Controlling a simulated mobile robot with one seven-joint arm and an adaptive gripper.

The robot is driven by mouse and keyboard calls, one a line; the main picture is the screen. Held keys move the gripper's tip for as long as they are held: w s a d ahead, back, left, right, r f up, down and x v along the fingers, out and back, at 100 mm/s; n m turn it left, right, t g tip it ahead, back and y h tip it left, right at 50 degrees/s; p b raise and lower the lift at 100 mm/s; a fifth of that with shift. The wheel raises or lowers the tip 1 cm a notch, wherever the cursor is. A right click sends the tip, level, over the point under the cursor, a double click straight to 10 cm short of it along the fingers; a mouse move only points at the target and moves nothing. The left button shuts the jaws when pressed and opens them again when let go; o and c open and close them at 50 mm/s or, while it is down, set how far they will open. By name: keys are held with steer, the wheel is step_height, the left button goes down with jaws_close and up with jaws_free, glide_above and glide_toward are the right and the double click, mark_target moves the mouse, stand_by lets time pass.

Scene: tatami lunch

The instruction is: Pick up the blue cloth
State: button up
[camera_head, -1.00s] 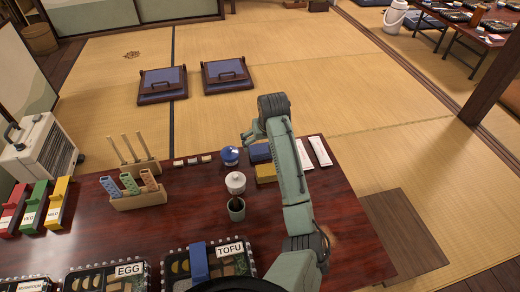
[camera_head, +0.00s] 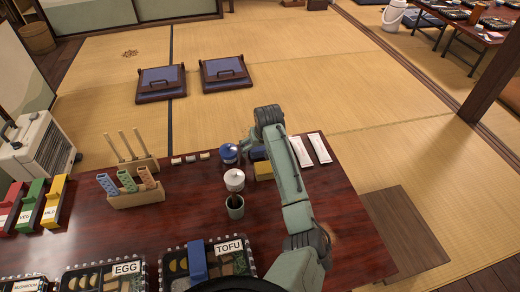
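The blue cloth (camera_head: 258,154) is a small folded block on the dark red table, behind a yellow folded cloth (camera_head: 263,171). My arm partly covers the blue cloth from the right. My gripper (camera_head: 246,144) is at the cloth's far left side, beside a round blue-and-white pot (camera_head: 229,153). The fingertips are small and partly hidden by my arm, so I cannot tell whether they are open, shut or touching the cloth.
A white lidded jar (camera_head: 234,180) and a dark-topped cup (camera_head: 235,206) stand left of the yellow cloth. White wrapped packets (camera_head: 319,148) lie to the right. Labelled bento boxes (camera_head: 235,263) line the near edge.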

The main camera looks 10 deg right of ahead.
steer(key=c, duration=0.9)
step_height(320, 180, up, 10)
steer(key=p, duration=0.1)
